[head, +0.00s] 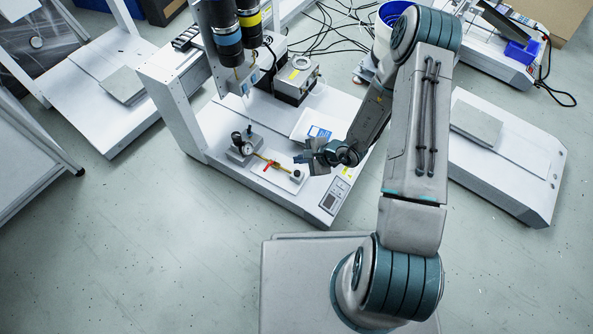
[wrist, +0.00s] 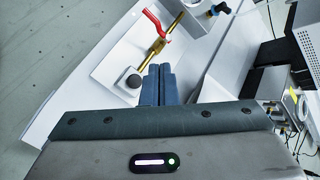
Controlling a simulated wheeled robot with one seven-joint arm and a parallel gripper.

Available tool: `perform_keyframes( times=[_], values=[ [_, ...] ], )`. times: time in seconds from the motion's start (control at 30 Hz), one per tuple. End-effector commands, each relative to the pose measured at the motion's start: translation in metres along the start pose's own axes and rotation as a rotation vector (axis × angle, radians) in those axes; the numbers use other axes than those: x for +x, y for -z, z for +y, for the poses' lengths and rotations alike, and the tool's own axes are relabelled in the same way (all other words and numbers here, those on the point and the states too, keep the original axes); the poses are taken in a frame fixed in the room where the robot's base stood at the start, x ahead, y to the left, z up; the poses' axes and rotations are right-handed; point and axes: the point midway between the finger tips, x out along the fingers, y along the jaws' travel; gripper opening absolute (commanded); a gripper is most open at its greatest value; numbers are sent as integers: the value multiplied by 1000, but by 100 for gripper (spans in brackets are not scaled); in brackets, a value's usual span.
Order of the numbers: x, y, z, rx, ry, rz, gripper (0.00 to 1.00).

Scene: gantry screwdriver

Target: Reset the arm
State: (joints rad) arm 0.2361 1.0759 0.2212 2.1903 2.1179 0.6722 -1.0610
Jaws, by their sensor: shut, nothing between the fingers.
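My gripper (head: 306,157) hangs over the front part of the white gantry machine (head: 207,139), to the right of the small plate. In the wrist view my gripper's two blue-grey fingers (wrist: 159,72) lie side by side, shut and empty. A brass valve piece with a red lever (head: 268,165) lies on the small white plate by the machine's front edge; the red lever (wrist: 155,21) also shows in the wrist view. A round dark knob (wrist: 134,81) sits at its near end, close to the fingers but apparently apart from them.
Two upright cylinders with a blue band (head: 228,39) and a yellow band stand on the gantry column. A grey box (head: 297,78) sits on the machine behind. White benches stand left and right (head: 520,165). Cables lie on the floor behind; the front left floor is clear.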

Motion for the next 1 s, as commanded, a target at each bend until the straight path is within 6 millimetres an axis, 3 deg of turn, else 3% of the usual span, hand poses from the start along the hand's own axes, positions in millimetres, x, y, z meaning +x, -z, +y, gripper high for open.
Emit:
perform_keyframes(
  times=[0.33, 0.47, 0.57, 0.7, 1.0],
  values=[
    [-1, -1, -2, -3, 1, -1, 0],
    [-21, -17, -22, -48, 5, -18, 0],
    [-55, -44, -53, -126, 7, -49, 0],
    [-115, -95, -98, -273, -9, -105, 0],
    [-245, -197, -160, -577, -112, -174, 0]
  ],
)
